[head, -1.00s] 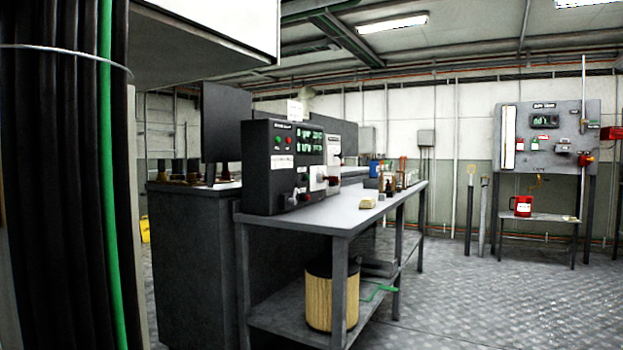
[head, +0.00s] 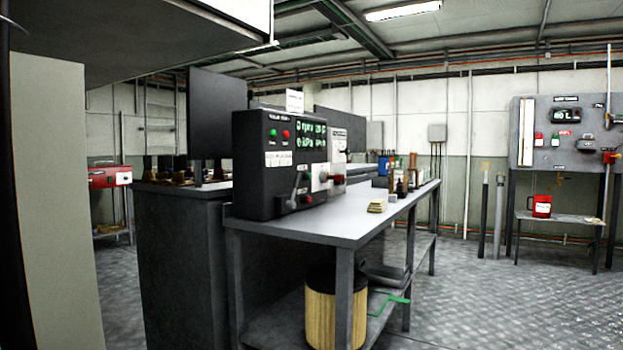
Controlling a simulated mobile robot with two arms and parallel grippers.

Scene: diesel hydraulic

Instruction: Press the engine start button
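A black control box (head: 287,165) stands on the near end of a grey bench in the head view. Its face has a green button (head: 273,133) and a red button (head: 286,134) at the upper left, with labels too small to read surely. Green lit displays (head: 311,134) are to their right, and a lever and red knobs sit lower down. I cannot tell from the labels which button is the engine start. Neither gripper shows.
The grey bench (head: 350,232) has a lower shelf holding a tan cylinder (head: 335,310). A dark cabinet (head: 178,265) stands left of it. A pale upright panel (head: 57,200) is close at the left. The patterned metal floor (head: 480,300) is open at right.

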